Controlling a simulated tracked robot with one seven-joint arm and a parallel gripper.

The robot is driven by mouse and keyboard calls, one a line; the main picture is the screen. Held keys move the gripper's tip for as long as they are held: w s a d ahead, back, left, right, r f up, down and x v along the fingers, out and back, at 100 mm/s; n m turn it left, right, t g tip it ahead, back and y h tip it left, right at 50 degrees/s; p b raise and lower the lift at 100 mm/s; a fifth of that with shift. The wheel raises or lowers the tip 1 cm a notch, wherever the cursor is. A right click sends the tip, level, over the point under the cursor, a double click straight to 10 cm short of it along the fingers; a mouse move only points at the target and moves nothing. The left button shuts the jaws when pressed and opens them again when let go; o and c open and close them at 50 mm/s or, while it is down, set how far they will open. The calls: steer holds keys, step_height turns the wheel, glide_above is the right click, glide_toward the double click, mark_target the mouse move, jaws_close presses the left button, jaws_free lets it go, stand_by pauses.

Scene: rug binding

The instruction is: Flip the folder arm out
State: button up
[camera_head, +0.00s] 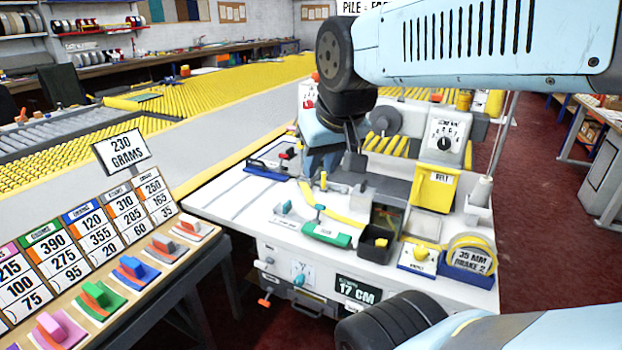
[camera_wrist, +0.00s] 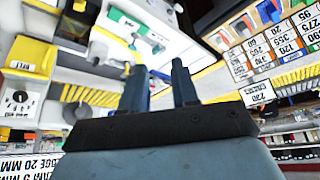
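My gripper (camera_head: 325,172) hangs over the back left of the white machine bed, pointing down. In the wrist view its two dark fingers (camera_wrist: 160,85) stand apart with nothing between them. A curved yellow strip (camera_head: 340,217) runs across the bed in front of the gripper. A green piece (camera_head: 327,237) lies beside the strip at the front; it also shows in the wrist view (camera_wrist: 115,15). A small teal knob (camera_head: 283,207) stands left of the strip. I cannot tell for sure which of these parts is the folder arm. My gripper partly hides the parts behind it.
A yellow belt box (camera_head: 434,188), a dial unit (camera_head: 444,136) and a black open bin (camera_head: 377,243) crowd the right of the bed. A blue tape holder (camera_head: 470,262) sits at the front right corner. The bed's left side (camera_head: 225,203) is mostly clear.

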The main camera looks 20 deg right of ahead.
steer(key=w+d+m+g+h, duration=0.1)
steer(key=w+d+m, duration=0.25)
steer(key=w, duration=0.75)
steer(key=m+g+h, duration=0.3)
steer(key=m, duration=0.6)
glide_above(325, 177)
steer(key=s+a, duration=0.1)
steer(key=a, duration=0.3)
step_height(325, 177, down, 20)
steer(key=x, duration=1.4)
steer(key=shift+w+a, duration=0.1)
steer(key=shift+a, duration=0.15)
jaws_close()
